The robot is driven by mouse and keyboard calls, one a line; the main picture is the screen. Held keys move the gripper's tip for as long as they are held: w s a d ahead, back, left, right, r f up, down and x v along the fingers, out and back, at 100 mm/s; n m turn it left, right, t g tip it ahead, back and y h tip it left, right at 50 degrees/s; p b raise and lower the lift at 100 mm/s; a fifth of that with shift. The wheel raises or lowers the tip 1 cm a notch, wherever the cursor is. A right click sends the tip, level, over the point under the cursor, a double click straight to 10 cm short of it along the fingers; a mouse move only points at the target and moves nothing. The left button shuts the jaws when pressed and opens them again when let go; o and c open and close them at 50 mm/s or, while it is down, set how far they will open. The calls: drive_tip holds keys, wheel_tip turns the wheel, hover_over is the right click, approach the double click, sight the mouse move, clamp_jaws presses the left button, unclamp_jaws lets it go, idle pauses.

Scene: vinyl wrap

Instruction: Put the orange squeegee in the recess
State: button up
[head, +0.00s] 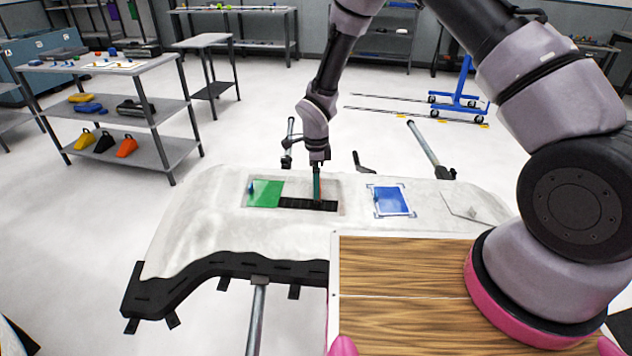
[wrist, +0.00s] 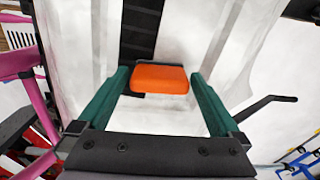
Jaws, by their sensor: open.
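The orange squeegee (wrist: 160,79) lies between the fingertips of my gripper (wrist: 160,73) in the wrist view. My gripper's green fingers are open, one on each side of it; whether either touches it I cannot tell. In the head view my gripper (head: 317,198) points down over the pale panel (head: 210,215), and its fingers largely hide the squeegee. Below it is a dark slotted strip (head: 296,203) in a rectangular recessed area, beside a green sheet (head: 265,193). The strip also shows in the wrist view (wrist: 141,25), behind the squeegee.
A blue sheet (head: 391,201) lies on the panel to the right. A wooden-topped surface (head: 400,290) is in front, near my arm's base. A shelf unit (head: 125,105) stands at left, a blue trolley (head: 460,95) behind. Grey posts (head: 425,145) rise behind the panel.

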wheel_tip(320, 180, up, 12)
drive_tip(key=s+d+r+n+t, duration=0.1)
drive_tip(key=d+r+n, duration=0.1)
drive_tip(key=d+r, duration=0.55)
drive_tip(key=s+d+r+n+t+y, duration=0.15)
drive_tip(key=d+r, duration=0.25)
drive_tip(key=r, duration=0.6)
drive_tip(key=d+r+n+t, duration=0.1)
drive_tip(key=d+r+n, duration=0.1)
drive_tip(key=d+r, duration=0.55)
drive_tip(key=s+d+r+n+t, duration=0.2)
drive_tip(key=s+d+r, duration=0.3)
drive_tip(key=s, duration=0.3)
drive_tip(key=s+d+r+n+t, duration=0.1)
drive_tip(key=s+d+r+n, duration=0.4)
drive_tip(key=s, duration=0.4)
drive_tip(key=shift+s+d+r+t, duration=0.2)
drive_tip(key=shift+r+t, duration=0.15)
drive_tip(key=shift+r, duration=0.45)
drive_tip(key=shift+y, duration=0.25)
